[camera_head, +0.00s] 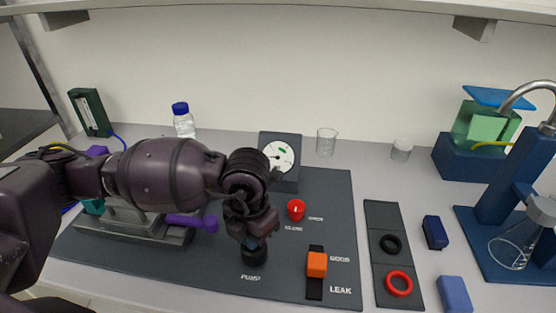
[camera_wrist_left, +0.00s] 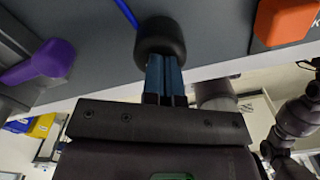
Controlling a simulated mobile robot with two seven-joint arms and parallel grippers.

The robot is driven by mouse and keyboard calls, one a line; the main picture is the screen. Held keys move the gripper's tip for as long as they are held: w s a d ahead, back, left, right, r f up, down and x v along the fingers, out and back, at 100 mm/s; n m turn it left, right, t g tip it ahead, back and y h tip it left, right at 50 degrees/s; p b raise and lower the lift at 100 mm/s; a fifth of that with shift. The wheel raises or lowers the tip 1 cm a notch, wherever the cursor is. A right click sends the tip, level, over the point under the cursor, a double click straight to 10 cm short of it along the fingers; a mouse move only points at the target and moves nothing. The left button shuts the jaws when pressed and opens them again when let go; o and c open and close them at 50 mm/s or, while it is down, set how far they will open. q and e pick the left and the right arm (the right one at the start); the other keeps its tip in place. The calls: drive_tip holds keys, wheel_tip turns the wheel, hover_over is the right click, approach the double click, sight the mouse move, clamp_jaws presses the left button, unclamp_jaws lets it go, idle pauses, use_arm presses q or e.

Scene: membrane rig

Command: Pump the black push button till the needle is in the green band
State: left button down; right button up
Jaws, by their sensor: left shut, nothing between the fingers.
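The black push button (camera_head: 256,260) stands on the dark panel above the word PUMP, partly hidden by my left gripper (camera_head: 253,242). In the left wrist view, the button (camera_wrist_left: 160,36) is a round black knob. My left gripper (camera_wrist_left: 164,78) is shut and empty, its blue fingertips at the button, seeming to touch it; how far it is pressed I cannot tell. The gauge (camera_head: 281,154) behind has a white dial with a small green band and a dark needle. The needle's exact reading is too small to tell. My right gripper is not in view.
A red knob (camera_head: 296,210) and an orange switch (camera_head: 317,264) are right of the button. A purple-handled clamp (camera_head: 190,222) is to the left. A tray (camera_head: 380,216) with black and red rings lies further right. A beaker (camera_head: 326,142) stands behind.

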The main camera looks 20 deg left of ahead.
use_arm(q)
drive_tip(key=shift+f, duration=0.55)
drive_tip(key=shift+r, duration=0.65)
wheel_tip(320, 180, up, 2)
drive_tip(key=shift+r+p, duration=0.25)
drive_tip(key=shift+p, duration=0.65)
drive_tip(key=shift+r+p, duration=0.4)
drive_tip(key=shift+r, duration=0.3)
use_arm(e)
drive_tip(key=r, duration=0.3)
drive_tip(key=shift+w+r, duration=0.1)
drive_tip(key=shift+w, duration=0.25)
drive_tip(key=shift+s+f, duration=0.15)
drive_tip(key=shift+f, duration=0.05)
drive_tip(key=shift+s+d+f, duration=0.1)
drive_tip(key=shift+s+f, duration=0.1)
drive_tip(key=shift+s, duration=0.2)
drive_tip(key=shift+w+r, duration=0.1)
